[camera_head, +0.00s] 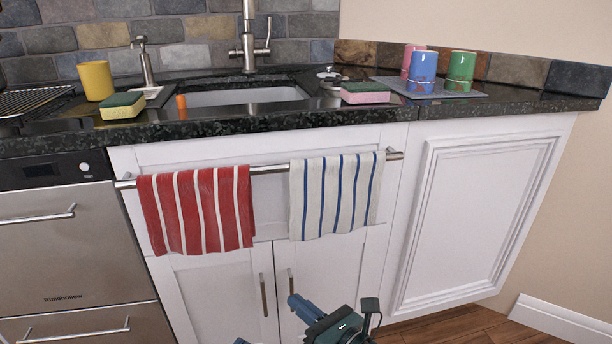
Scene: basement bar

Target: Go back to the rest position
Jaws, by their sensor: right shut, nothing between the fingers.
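My right gripper (370,307) is at the bottom of the head view, low in front of the white cabinet doors (255,295). It is shut with nothing in it and touches no object that I can see. Part of my arm shows beside it, cut off by the lower edge. My left gripper is not in view.
A red striped towel (197,210) and a blue striped towel (334,195) hang on a rail. The dark counter (230,121) holds a yellow cup (96,80), sponges (122,106), a sink (245,96) and several mugs (422,72) on a mat. Wooden floor (470,327) is clear at lower right.

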